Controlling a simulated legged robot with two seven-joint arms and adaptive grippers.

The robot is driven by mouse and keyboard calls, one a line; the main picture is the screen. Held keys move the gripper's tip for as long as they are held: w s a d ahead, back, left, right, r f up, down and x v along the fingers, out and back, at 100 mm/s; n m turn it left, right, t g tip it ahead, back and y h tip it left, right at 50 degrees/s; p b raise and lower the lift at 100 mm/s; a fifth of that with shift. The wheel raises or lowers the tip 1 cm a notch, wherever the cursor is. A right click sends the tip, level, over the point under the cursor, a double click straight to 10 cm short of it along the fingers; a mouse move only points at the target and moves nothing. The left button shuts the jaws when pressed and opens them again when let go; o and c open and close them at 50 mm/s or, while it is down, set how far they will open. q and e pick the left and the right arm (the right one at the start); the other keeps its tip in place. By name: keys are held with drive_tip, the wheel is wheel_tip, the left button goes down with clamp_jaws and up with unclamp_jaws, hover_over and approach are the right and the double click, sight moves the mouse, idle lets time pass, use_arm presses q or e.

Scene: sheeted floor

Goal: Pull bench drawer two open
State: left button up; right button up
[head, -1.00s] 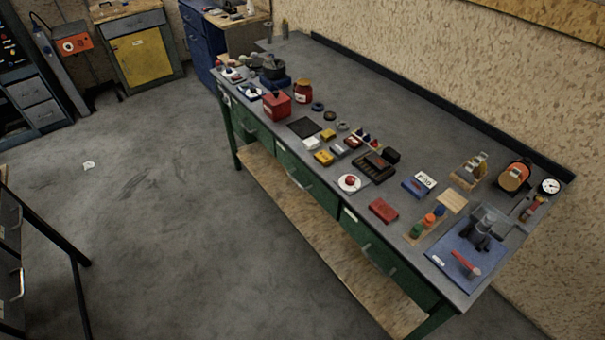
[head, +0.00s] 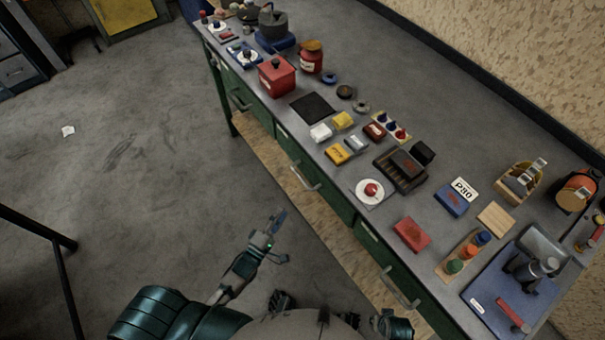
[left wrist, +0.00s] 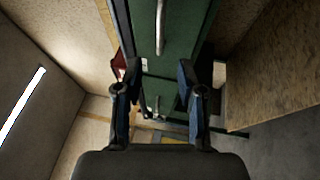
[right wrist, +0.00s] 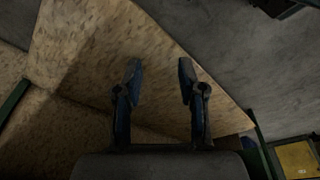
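The workbench (head: 300,140) has green drawer fronts in a row along its near side. The middle drawer (head: 317,192), which I take as drawer two, looks shut, with a light metal bar handle (head: 304,180). My left gripper (head: 283,238) is open and empty, in the air in front of and below that handle, apart from it. In the left wrist view its fingers (left wrist: 160,78) stand apart, with green drawer fronts ahead and a bar handle (left wrist: 160,26) at the top. My right gripper (right wrist: 160,68) is open and empty, facing a speckled board; its fingers do not show clearly in the head view.
Another green drawer with a handle (head: 400,290) is at the right, and one with a handle (head: 238,101) at the far left. The benchtop carries a red box (head: 277,78), a red button (head: 371,190) and many small items. A dark frame (head: 60,260) stands at left; the floor between is clear.

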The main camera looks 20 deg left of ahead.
sight(300, 177)
use_arm(q)
drive_tip(key=x, duration=0.9)
drive_tip(key=b+x, duration=0.1)
drive_tip(key=x, duration=0.4)
drive_tip(key=shift+w+f, duration=0.25)
drive_tip(key=shift+w, duration=0.2)
drive_tip(key=shift+a, duration=0.35)
clamp_jaws()
use_arm(e)
drive_tip(key=r, duration=0.1)
drive_tip(key=a+r, duration=0.1)
drive_tip(key=shift+w+r, duration=0.1)
drive_tip(key=shift+r, duration=0.3)
